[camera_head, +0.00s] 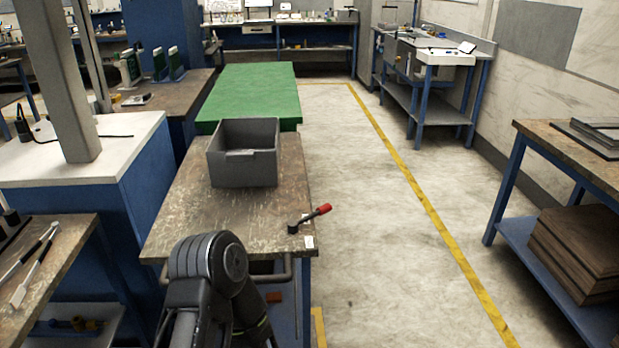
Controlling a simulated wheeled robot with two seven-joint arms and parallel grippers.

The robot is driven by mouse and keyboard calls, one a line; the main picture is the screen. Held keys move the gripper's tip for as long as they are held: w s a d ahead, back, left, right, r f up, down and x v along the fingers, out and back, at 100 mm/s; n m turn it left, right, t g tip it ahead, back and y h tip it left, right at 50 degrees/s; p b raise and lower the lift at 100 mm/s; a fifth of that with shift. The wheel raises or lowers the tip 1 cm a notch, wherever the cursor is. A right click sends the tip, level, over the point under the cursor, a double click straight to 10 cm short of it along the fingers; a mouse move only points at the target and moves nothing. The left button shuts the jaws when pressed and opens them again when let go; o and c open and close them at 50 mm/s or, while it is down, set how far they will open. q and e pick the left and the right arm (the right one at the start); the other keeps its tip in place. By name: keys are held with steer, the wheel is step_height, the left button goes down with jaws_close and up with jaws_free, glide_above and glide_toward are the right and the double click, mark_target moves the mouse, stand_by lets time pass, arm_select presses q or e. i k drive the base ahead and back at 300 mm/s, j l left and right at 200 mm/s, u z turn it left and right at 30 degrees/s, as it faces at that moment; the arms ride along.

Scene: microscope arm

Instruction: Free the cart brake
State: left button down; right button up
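The cart (185,222) has a worn brown top and stands in the middle of the view. A brake lever (308,217) with a dark pivot and a red grip sits at the cart's near right corner. The lever points right and slightly away from me, with its red grip out past the cart's right edge. A small white label (309,242) is beside its pivot. One of my arms bends up in front of the cart's near edge and hides part of it. Neither gripper shows, so I cannot see whether they are open or shut.
A grey open bin (243,170) stands on the cart's far half. A metal push handle (270,277) runs along its near side. A green-topped table (250,90) is behind. Benches stand left and right. The floor right of the cart is clear, with a yellow line (420,190).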

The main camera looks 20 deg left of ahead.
mark_target(293, 226)
steer(key=i+j+z, duration=0.2)
steer(key=i, duration=0.35)
steer(key=i+j+z, duration=0.2)
steer(key=i, duration=0.3)
